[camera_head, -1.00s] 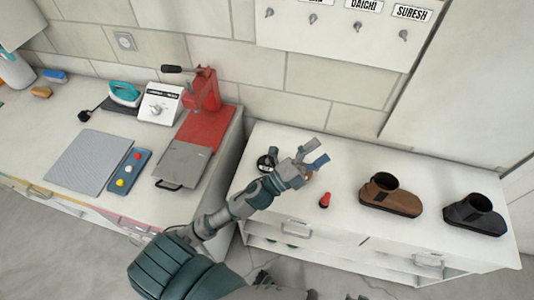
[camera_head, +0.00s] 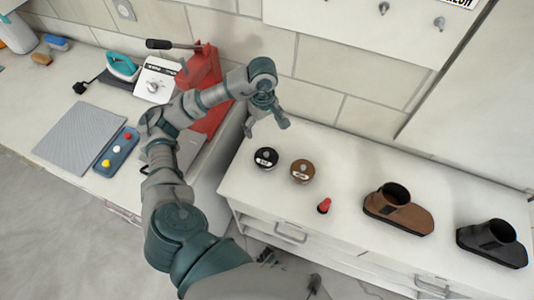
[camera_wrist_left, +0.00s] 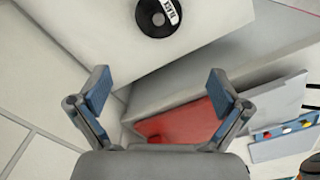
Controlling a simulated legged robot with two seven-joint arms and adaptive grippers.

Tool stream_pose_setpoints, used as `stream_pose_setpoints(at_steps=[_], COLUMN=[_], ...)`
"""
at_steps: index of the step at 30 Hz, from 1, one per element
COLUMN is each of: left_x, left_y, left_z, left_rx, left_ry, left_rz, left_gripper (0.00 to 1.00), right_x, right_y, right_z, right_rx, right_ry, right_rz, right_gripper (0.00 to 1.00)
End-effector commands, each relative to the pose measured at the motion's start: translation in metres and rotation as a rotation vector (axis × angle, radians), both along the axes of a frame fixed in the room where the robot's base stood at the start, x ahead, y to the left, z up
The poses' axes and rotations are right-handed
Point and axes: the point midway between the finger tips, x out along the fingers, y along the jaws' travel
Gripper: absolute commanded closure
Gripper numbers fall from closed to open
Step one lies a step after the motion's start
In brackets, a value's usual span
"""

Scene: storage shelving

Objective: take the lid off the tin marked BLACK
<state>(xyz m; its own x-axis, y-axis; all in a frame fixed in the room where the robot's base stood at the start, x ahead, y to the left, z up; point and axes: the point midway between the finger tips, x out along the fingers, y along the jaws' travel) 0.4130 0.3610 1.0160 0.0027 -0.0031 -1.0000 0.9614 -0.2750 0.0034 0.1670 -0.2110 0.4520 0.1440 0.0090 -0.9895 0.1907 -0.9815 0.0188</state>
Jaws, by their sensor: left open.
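The tin marked BLACK (camera_head: 266,158) is a round dark tin with a white label, standing on the white cabinet top near its left end. It also shows in the left wrist view (camera_wrist_left: 158,17), at the top, where the label BLACK is readable. A brown tin (camera_head: 302,171) stands just to its right. My left gripper (camera_head: 266,130) is above and behind the black tin, open and empty, its fingers pointing down. In the left wrist view its two blue-padded fingers (camera_wrist_left: 158,92) are wide apart, with the tin beyond them and not between them. My right gripper is not seen.
The white cabinet (camera_head: 345,175) also bears a small red-topped item (camera_head: 324,206), a brown shoe (camera_head: 398,208) and a black shoe (camera_head: 492,242). The red press (camera_head: 205,90) stands on the left counter near my arm. The cabinet top right of the tins is mostly clear.

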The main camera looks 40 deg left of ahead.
Motion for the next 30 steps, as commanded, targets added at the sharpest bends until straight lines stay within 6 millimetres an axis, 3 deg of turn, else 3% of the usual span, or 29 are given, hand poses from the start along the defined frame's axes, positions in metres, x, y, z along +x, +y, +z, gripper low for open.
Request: stream_pose_setpoints(at_steps=[12,20,30], left_x=[-0.001,0.0,0.001], left_y=[0.003,0.002,-0.005], left_z=[-0.096,-0.119,-0.163], left_rx=[-0.007,-0.009,-0.006], left_ry=[0.007,0.005,0.005], left_rz=[-0.002,-0.002,-0.003], left_gripper=[0.0,0.0,0.0], right_x=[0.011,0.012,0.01], right_y=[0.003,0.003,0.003], right_z=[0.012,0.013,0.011], right_rx=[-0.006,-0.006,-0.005], right_ry=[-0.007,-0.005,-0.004], right_rz=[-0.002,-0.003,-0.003], right_gripper=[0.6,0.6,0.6])
